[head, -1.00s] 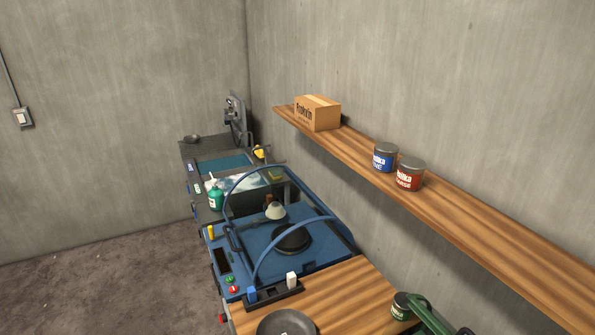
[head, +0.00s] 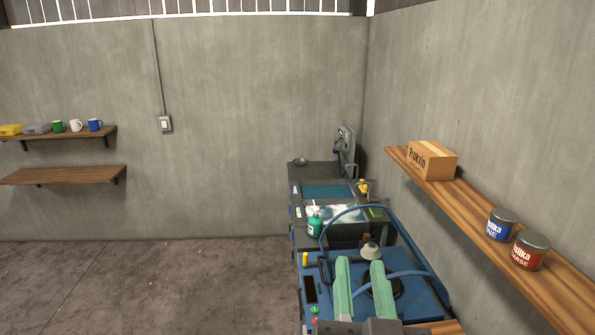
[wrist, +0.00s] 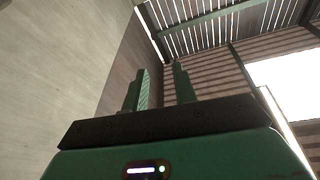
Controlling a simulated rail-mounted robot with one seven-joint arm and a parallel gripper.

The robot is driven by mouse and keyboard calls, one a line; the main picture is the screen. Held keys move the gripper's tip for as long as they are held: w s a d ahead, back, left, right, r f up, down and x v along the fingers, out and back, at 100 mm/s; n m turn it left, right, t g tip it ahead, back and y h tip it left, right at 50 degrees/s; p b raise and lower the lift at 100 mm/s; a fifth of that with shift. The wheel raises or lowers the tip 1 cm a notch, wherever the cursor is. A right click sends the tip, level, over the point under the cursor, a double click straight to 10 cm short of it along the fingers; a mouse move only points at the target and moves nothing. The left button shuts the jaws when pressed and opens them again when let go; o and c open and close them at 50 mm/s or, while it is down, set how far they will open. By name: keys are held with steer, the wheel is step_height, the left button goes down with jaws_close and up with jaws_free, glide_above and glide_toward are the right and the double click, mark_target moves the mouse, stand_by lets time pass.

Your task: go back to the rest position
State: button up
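My gripper (head: 360,263) rises into the bottom of the head view with two green fingers pointing up. There is a clear gap between them and nothing in it. In the wrist view my gripper (wrist: 160,68) also shows its fingers apart and empty, pointing up toward the wall and slatted roof. In the head view the fingers stand in front of the blue machine (head: 430,300) and partly cover its dark round disc (head: 397,287). A pale conical piece (head: 370,252) sits behind them on the machine.
A wooden shelf (head: 468,207) on the right wall carries a cardboard box (head: 432,161), a blue-labelled can (head: 501,225) and a red-labelled can (head: 530,251). The floor (head: 170,285) at left is clear.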

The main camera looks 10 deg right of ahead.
steer(key=s+a+r+n+t+y, duration=0.3)
steer(key=s+a+r, duration=0.5)
steer(key=a+r, duration=0.3)
steer(key=shift+a+r+n+t+y+p, duration=0.25)
steer(key=shift+r+n+t+p, duration=0.2)
steer(key=shift+r+t, duration=0.3)
